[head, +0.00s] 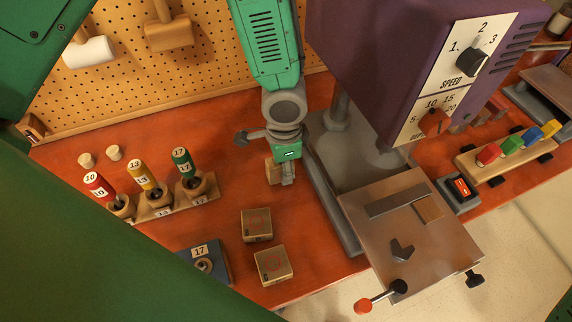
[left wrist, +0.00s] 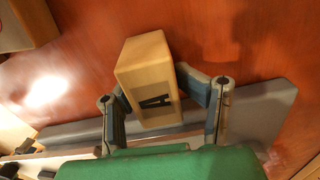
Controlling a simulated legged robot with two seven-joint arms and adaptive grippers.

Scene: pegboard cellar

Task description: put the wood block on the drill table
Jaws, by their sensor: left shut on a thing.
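The wood block (left wrist: 147,68) is pale, with a dark letter A on one face. It also shows in the head view (head: 272,171), partly hidden by my left gripper (head: 283,174). In the left wrist view the two fingers of this gripper are shut on the block's sides. The block is over the red bench, left of the drill press; I cannot tell whether it touches the bench. The drill table (head: 378,238) is a grey metal plate at right, apart from the block. It carries a dark bar, a small tan square and a dark clamp piece. My right gripper is not in view.
The purple drill head (head: 400,60) overhangs the table's back. A red-knobbed lever (head: 363,305) sticks out at the table's front. Two small boxes (head: 256,225) (head: 273,264) lie on the bench before my gripper. Numbered bottles (head: 142,176) stand in a rack at left.

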